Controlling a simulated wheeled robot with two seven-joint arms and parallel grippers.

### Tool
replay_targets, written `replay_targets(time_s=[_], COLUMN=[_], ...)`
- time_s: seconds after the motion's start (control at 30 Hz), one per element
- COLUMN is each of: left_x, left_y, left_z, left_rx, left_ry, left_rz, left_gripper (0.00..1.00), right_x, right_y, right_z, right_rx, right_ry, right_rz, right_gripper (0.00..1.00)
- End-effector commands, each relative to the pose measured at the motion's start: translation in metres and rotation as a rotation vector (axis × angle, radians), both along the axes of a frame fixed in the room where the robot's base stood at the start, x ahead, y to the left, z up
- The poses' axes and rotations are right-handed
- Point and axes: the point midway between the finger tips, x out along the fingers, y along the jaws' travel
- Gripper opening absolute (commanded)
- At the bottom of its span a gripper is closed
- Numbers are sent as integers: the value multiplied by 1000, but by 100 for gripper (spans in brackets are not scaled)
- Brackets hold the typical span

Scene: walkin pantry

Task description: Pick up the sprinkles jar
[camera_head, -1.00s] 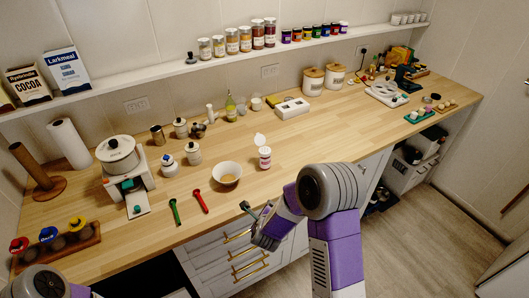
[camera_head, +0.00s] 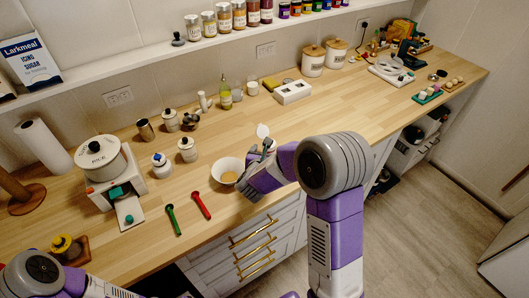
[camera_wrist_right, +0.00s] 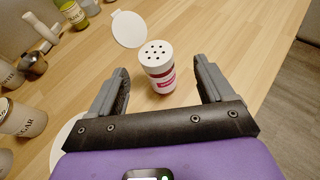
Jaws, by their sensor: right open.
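The sprinkles jar (camera_wrist_right: 160,72) stands upright on the wooden counter in the right wrist view. It has a white top with holes, a red and white label, and a round white flap (camera_wrist_right: 128,29) raised beside the top. My right gripper (camera_wrist_right: 164,82) is open, with one finger on each side of the jar and visible gaps between them. In the head view the raised flap (camera_head: 262,131) shows, but my right gripper (camera_head: 262,149) mostly hides the jar. My left arm shows at the lower left of the head view; its gripper is out of frame.
A white bowl (camera_head: 228,170) stands just left of my right gripper, with a red spoon (camera_head: 201,205) and a green spoon (camera_head: 173,220) further left. Canisters, a bottle (camera_head: 225,94) and a white box (camera_head: 292,92) stand behind. The counter right of the jar is clear.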

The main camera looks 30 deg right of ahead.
Motion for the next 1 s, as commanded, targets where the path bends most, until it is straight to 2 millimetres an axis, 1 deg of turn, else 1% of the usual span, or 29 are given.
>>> replay_targets(time_s=[0.03,0.1,0.23,0.37,0.57,0.8,1.0], left_x=[0,0,1,1,1,1,1], left_y=[0,0,0,0,0,0,0], left_z=[-13,-22,-30,-31,-29,-28,-28], left_rx=[0,0,0,0,0,0,0], left_ry=[0,-1,-1,-1,-1,-2,-2], left_rz=[0,0,0,0,0,1,1], left_gripper=[43,43,43,43,43,43,43], right_x=[0,0,1,7,22,47,54], right_y=[0,0,0,-5,-20,-42,-47], right_z=[-14,-22,-31,-34,-41,-53,-56], right_rx=[0,-1,-1,-2,-2,-2,-1], right_ry=[0,1,1,1,3,3,2], right_rz=[1,2,2,0,0,2,3], right_gripper=[81,81,81,81,81,81,81])
